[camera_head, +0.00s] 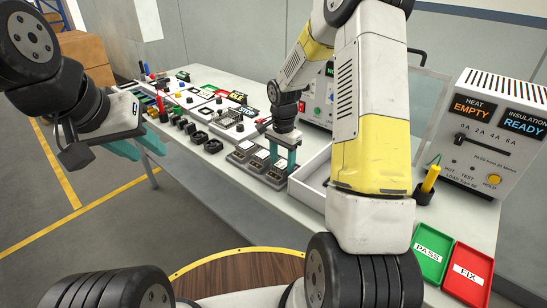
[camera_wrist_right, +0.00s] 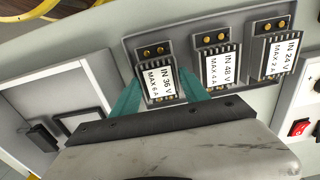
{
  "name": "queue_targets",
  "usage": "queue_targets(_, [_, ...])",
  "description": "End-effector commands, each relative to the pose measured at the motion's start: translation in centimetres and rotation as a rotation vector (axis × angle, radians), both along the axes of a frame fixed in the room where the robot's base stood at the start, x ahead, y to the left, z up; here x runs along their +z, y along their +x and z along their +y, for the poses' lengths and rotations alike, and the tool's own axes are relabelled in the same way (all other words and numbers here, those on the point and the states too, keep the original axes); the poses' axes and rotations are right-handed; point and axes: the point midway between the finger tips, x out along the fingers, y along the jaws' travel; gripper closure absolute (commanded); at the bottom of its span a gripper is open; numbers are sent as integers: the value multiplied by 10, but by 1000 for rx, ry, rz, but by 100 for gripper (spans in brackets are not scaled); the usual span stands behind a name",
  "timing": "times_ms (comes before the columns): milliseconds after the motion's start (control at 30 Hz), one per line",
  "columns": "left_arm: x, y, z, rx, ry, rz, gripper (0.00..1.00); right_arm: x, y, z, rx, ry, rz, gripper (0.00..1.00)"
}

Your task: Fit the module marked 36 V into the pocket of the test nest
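The module marked 36 V (camera_wrist_right: 159,82) sits in a grey tray (camera_wrist_right: 128,44), at the left end of a row of three in the right wrist view. It has a black ribbed body, a white label and brass contacts above. My right gripper (camera_wrist_right: 160,78) has its teal fingers on either side of it, very close; I cannot tell whether they touch. In the head view my right gripper (camera_head: 283,158) points down over the module row. My left gripper (camera_head: 138,147) is open and empty in front of the table's left part. I cannot clearly identify the test nest.
Modules marked 48 V (camera_wrist_right: 220,68) and 24 V (camera_wrist_right: 277,56) stand beside it. Small parts crowd the table's far left.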

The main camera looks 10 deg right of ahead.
Motion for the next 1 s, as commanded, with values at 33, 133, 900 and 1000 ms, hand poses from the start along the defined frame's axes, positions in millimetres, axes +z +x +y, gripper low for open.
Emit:
queue_targets(33, [0, 0, 0, 0, 0, 0, 64, 0, 0, 0, 0, 0, 0, 59])
queue_targets(133, [0, 0, 0, 0, 0, 0, 64, 0, 0, 0, 0, 0, 0, 79])
queue_targets(900, [0, 0, 0, 0, 0, 0, 64, 71, 1, 0, 0, -1, -6, 100])
queue_targets(1000, [0, 0, 0, 0, 0, 0, 64, 86, 1, 0, 0, -1, -4, 100])
